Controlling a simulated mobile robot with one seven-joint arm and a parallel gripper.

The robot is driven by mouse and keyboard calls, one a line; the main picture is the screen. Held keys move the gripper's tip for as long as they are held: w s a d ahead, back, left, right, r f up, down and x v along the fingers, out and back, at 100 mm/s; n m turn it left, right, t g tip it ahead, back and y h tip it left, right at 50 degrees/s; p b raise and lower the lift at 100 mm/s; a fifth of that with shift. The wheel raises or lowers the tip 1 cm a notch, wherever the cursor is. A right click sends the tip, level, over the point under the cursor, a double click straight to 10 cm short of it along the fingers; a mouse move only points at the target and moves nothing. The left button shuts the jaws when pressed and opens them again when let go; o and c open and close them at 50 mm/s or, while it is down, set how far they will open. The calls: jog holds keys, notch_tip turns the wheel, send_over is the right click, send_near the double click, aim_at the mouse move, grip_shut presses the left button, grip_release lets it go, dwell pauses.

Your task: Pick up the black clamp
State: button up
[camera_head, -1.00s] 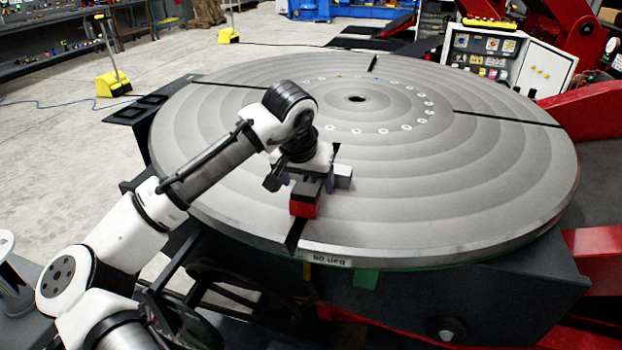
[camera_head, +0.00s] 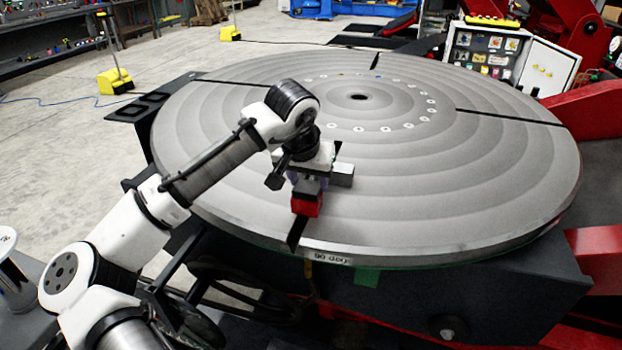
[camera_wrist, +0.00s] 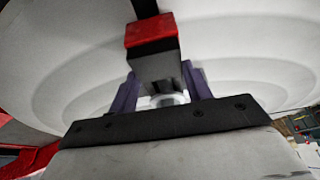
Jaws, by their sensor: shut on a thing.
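The black clamp (camera_head: 307,186) has a red end block (camera_head: 306,205) facing the near rim of the round table. It lies over a dark radial slot near the table's front edge. My gripper (camera_head: 309,179) is above the table, directly over the clamp. In the wrist view the clamp (camera_wrist: 154,67) runs between the two purple fingers of my gripper (camera_wrist: 160,82), with its red end (camera_wrist: 150,31) beyond them. The fingers are shut on the clamp's dark body. I cannot tell whether the clamp touches the table; its underside is hidden.
The large grey round table (camera_head: 450,190) is bare around the clamp, with a centre hole and dark slots. A white control box (camera_head: 487,50) stands behind right. Red machine parts (camera_head: 590,95) are at the right. Yellow stands (camera_head: 115,82) are on the floor at left.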

jog(key=shift+r, duration=0.1)
jog(key=shift+r+b, duration=0.15)
jog(key=shift+b, duration=0.2)
jog(key=s+a+b, duration=0.1)
jog(key=s+a, duration=0.1)
jog(key=s, duration=0.6)
jog(key=s+a+b, duration=0.2)
jog(key=s+a, duration=0.1)
jog(key=s, duration=0.6)
jog(key=shift+a+r, duration=0.2)
jog(key=shift+a, duration=0.1)
jog(key=shift+s, duration=0.1)
jog(key=s+a+p, duration=0.2)
jog(key=s, duration=0.5)
jog(key=shift+s+a, duration=0.2)
jog(key=shift+s, duration=0.05)
dwell(0.7)
jog(key=shift+s+a, duration=0.1)
jog(key=shift+s, duration=0.15)
dwell(0.4)
